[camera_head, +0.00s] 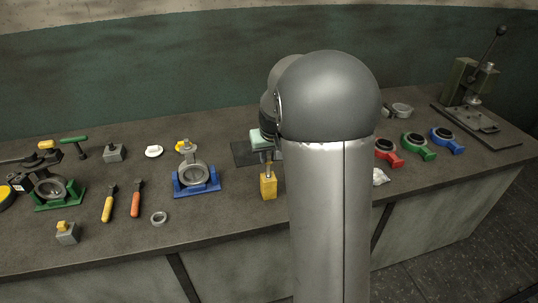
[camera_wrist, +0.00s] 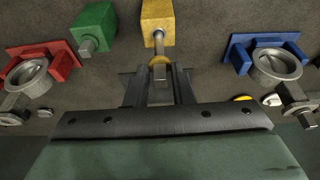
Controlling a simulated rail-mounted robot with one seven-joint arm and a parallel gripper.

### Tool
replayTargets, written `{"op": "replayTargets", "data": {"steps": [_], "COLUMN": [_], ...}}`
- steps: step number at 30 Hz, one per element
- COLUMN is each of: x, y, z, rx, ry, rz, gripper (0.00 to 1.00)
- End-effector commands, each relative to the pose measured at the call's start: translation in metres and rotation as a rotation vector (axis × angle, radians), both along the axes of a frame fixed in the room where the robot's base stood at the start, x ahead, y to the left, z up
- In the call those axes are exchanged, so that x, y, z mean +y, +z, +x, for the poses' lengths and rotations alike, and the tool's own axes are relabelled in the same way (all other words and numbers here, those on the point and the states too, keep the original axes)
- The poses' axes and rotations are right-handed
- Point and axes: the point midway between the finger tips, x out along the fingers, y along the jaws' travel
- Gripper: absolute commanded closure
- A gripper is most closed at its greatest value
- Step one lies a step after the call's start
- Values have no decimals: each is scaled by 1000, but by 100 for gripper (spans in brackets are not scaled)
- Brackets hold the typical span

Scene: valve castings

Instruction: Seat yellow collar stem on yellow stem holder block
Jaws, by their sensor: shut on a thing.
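The yellow stem holder block (camera_head: 268,187) stands near the front of the bench, and it also shows at the top of the wrist view (camera_wrist: 157,11). The yellow collar stem (camera_wrist: 158,44) is a grey rod with a yellow collar. My gripper (camera_wrist: 160,82) is shut on its collar end. The rod points toward the block, and its tip overlaps the block in the wrist view. In the head view the stem (camera_head: 268,168) appears upright just above the block. I cannot tell whether its tip is inside the block. My arm hides part of the bench.
A blue fixture with a grey valve body (camera_head: 195,180) is left of the block. In the wrist view a green block (camera_wrist: 93,27) and a red fixture (camera_wrist: 62,57) are close on the left. A grey ring (camera_head: 159,218) and screwdrivers (camera_head: 136,199) lie farther left. Bare bench surrounds the yellow block.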

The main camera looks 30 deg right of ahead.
Motion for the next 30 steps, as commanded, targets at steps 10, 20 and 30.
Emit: {"op": "replayTargets", "data": {"steps": [10, 20, 30], "x": [0, 0, 0], "y": [-14, -25, -37], "z": [0, 0, 0], "rx": [0, 0, 0], "ry": [0, 0, 0], "rz": [0, 0, 0], "gripper": [100, 100, 100]}}
